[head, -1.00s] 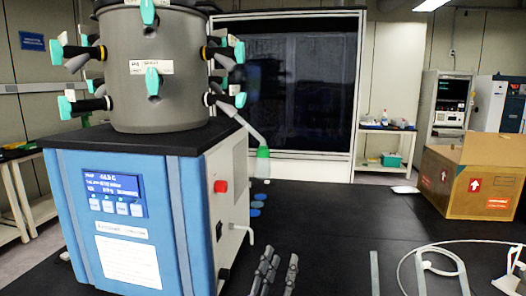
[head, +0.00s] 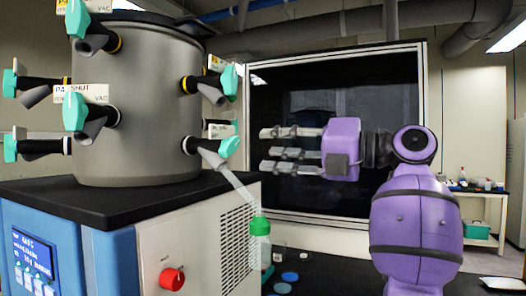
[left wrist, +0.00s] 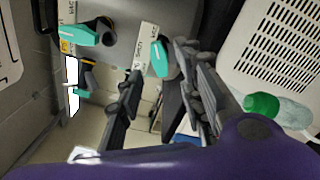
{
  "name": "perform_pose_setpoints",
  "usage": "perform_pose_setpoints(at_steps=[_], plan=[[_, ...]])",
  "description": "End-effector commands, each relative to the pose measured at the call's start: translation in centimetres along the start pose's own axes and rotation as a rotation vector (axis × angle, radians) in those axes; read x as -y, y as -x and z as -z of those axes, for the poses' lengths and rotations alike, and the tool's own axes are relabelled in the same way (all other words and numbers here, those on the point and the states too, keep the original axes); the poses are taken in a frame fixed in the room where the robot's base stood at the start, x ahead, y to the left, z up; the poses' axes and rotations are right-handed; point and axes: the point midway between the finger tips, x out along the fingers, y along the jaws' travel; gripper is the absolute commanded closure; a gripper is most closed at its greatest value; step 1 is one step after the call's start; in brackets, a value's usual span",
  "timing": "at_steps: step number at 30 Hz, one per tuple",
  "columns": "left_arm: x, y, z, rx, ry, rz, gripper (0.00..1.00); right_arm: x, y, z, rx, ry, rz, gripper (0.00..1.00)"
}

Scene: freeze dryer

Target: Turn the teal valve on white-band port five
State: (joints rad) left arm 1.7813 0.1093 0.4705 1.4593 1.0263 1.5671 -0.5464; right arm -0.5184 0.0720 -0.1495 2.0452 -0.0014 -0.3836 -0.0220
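A grey drum (head: 140,110) carries several teal valves on ports with yellow or white bands. My left gripper (head: 264,150) is open and empty, right of that valve. In the left wrist view, a teal valve (left wrist: 159,56) shows between its spread fingers (left wrist: 158,64). My right gripper is not in view.
A green-capped flask (head: 260,240) hangs from the right port's tube, below my left gripper. The blue-and-white cabinet (head: 150,250) with a red knob (head: 172,279) stands under the drum. A dark framed panel (head: 345,100) is behind. Blue discs (head: 290,277) lie on the table.

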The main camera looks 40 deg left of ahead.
Motion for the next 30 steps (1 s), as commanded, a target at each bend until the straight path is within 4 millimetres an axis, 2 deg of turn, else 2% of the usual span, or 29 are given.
perform_pose_setpoints(at_steps=[7,12,16,21,27,28,30], plan=[[-0.2,-2.7,0.1,-0.014,0.006,0.020,0.66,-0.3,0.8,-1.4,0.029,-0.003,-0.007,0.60],[-0.2,-5.5,0.2,-0.013,0.008,0.018,0.66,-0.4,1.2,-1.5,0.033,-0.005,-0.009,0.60],[-0.1,-7.0,0.1,-0.011,0.005,0.017,0.66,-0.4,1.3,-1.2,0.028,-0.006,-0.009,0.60],[-0.1,-7.8,0.1,-0.009,0.006,0.018,0.66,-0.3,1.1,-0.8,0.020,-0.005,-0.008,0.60],[-0.1,-7.8,0.1,-0.008,0.005,0.018,0.66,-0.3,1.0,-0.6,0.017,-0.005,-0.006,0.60],[-0.1,-7.8,0.1,-0.008,0.005,0.018,0.67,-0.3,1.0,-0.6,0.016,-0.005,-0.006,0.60],[-0.1,-7.8,0.1,-0.009,0.005,0.018,0.76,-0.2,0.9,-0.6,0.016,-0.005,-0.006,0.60]])
